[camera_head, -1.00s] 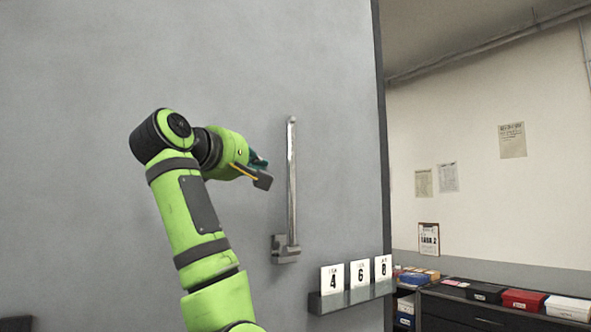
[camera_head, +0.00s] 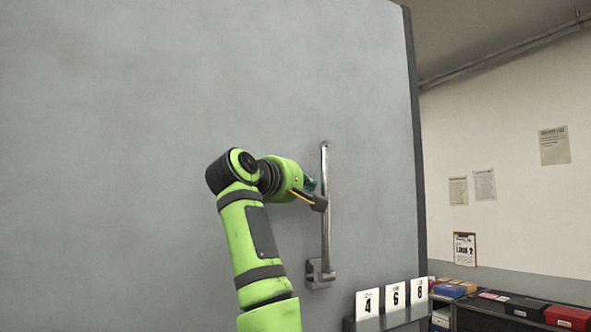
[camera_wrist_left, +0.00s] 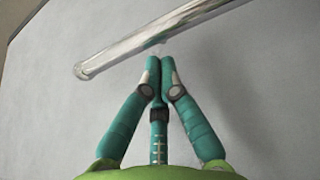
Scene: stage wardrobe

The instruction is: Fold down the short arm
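A slim shiny metal arm (camera_head: 325,225) stands upright against the grey panel, its lower end in a small bracket (camera_head: 320,274). It is the only such arm in view. My left gripper (camera_head: 317,196) is at about the middle of its height, on its left side, very close to it. In the left wrist view the arm (camera_wrist_left: 150,42) crosses just beyond the fingertips (camera_wrist_left: 160,66), which are together with nothing between them. I cannot tell whether they touch the arm. My right gripper is not in view.
The grey panel (camera_head: 120,120) fills the left and middle, ending at a dark right edge. A small ledge with number cards (camera_head: 368,303) is low, right of the bracket. Farther right are a dark counter with boxes (camera_head: 568,317) and a wall with papers. The panel above the arm is clear.

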